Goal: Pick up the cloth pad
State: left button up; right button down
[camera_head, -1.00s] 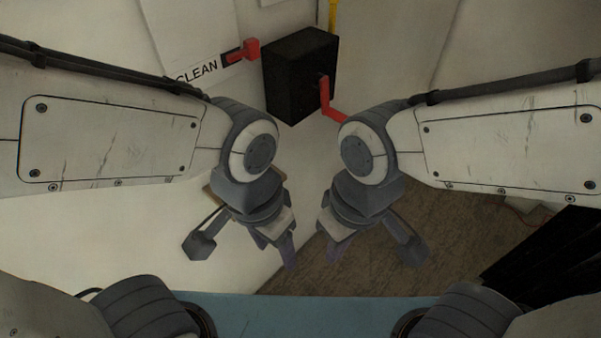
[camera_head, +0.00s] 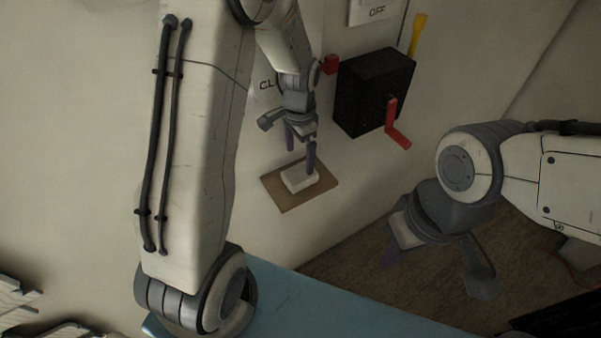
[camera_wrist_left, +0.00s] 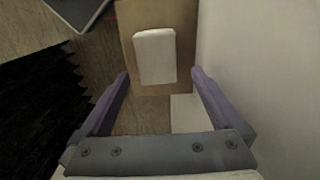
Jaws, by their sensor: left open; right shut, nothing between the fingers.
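The cloth pad (camera_head: 300,179) is a small white block lying on a brown board (camera_head: 286,198) that juts out by the wall. In the left wrist view the pad (camera_wrist_left: 155,56) lies ahead of the fingertips, on the brown board (camera_wrist_left: 185,82). My left gripper (camera_head: 301,158) is open and points down just above the pad, apart from it; its two purple fingers (camera_wrist_left: 160,80) show in the left wrist view with nothing between them. My right gripper (camera_head: 392,258) hangs at the right, well away from the pad, and is shut and empty.
A black box (camera_head: 372,90) with a red crank handle (camera_head: 397,128) is on the wall right of my left gripper. A red knob (camera_head: 329,65) is close beside my left wrist. A yellow lever (camera_head: 418,35) is above the box. A blue surface (camera_head: 330,305) lies in front.

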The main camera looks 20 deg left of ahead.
aim_at(300, 172)
pick_arm(q)
jog(key=shift+s+f, duration=0.1)
jog(key=shift+f, duration=0.75)
jog(key=f+p, duration=0.1)
jog(key=f, duration=0.3)
jog(key=shift+s+d+p, duration=0.15)
jog(key=shift+s+p, duration=0.05)
jog(key=shift+p, duration=0.2)
jog(key=shift+f, duration=0.65)
jog(key=c, duration=1.2)
